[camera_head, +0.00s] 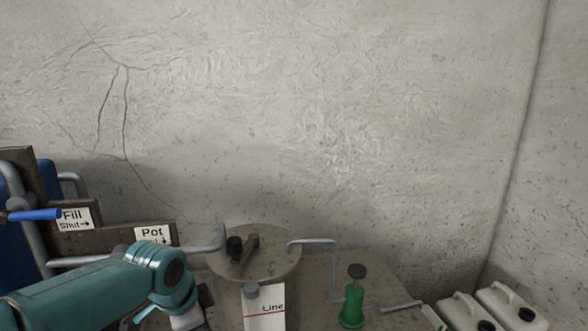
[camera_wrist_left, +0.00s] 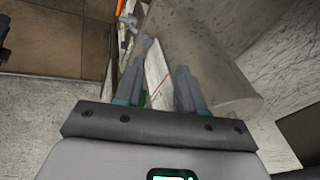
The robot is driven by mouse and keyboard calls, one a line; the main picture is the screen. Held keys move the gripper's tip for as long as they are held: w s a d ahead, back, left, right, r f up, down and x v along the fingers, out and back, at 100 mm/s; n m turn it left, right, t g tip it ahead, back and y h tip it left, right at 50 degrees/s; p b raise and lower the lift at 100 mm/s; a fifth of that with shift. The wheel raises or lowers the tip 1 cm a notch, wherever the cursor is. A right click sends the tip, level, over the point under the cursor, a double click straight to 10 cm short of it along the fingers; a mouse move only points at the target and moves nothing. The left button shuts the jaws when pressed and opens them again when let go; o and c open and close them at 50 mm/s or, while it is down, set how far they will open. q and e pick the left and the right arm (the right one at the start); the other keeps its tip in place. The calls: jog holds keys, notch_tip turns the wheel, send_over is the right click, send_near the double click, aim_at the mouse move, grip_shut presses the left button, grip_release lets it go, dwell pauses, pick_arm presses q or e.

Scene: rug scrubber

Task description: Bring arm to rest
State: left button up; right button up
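My left arm comes in from the left in the head view, its wrist bent down beside the round lidded pot (camera_head: 255,262). The gripper end is mostly cut off by the bottom edge. In the left wrist view my left gripper (camera_wrist_left: 165,58) has its two fingers apart, with nothing visibly held between them. I cannot tell whether a finger touches either. My right gripper is in neither view.
White jugs (camera_head: 511,307) stand far right. A blue-handled valve (camera_head: 36,214) and "Fill" sign (camera_head: 76,217) are left.

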pick_arm(q)
jog(key=s+d+f+n+g+h+b, duration=0.1)
jog(key=s+d+f+n, duration=0.15)
jog(key=f, duration=0.65)
jog(key=s+d+f+n+g+h, duration=0.15)
jog(key=s+f, duration=0.25)
jog(key=f, duration=0.5)
jog(key=s+d+f+n+b, duration=0.1)
jog(key=s+d+f+n, duration=0.15)
jog(key=f, duration=0.75)
jog(key=s+d+f+n+g+b, duration=0.1)
jog(key=s+f+n, duration=0.7)
jog(key=s, duration=0.8)
notch_tip(320, 180, down, 3)
jog(key=shift+s+r, duration=0.1)
jog(key=shift+s, duration=0.2)
jog(key=shift+s+d+h, duration=0.1)
jog(key=shift+s+h, duration=0.05)
jog(key=shift+h, duration=0.1)
